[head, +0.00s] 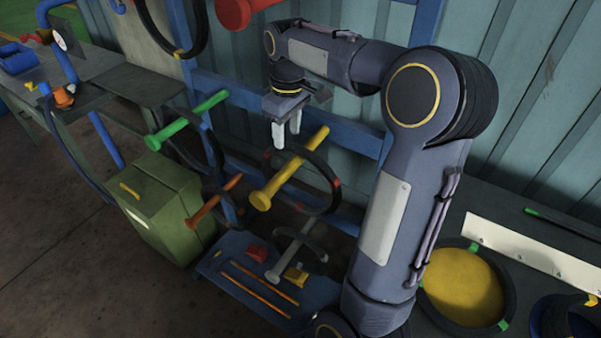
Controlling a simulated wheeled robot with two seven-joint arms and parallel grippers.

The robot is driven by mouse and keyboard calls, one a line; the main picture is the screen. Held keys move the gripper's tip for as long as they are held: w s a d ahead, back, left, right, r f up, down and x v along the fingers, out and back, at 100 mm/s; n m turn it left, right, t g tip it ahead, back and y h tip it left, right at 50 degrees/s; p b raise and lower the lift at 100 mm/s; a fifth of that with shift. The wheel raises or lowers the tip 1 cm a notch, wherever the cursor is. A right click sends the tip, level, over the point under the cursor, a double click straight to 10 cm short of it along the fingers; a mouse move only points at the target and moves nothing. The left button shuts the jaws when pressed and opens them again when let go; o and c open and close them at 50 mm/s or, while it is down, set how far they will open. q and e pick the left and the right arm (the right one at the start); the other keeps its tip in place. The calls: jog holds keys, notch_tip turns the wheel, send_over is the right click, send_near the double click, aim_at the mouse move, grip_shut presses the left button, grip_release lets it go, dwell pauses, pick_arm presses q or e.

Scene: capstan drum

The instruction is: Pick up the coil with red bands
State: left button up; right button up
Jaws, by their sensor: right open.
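The coil with red bands (323,167) is a dark ring with small red bands. It hangs around the yellow peg (289,171) on the blue rack in the middle of the head view. My right gripper (287,136) is open and empty, its two pale fingers pointing down. In the picture it is just above the yellow peg, near the coil's upper left part; I cannot tell how far apart they are in depth. The peg covers part of the ring. My left gripper is not in view.
Other coils hang from the green peg (188,119), the brown peg (213,202) and the grey peg (297,249). A green box (160,205) stands left. A blue tray (237,298) with loose items lies below. A green-banded coil (508,287) lies at lower right.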

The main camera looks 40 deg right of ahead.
aim_at(289, 145)
jog(key=shift+w+d, duration=0.5)
jog(key=shift+d+f, duration=0.25)
jog(key=shift+f, duration=0.1)
notch_tip(289, 145, down, 7)
jog(key=shift+w+f+p, duration=0.1)
jog(key=shift+w+p, duration=0.05)
jog(key=shift+p, duration=0.5)
jog(key=shift+c, duration=0.2)
grip_shut()
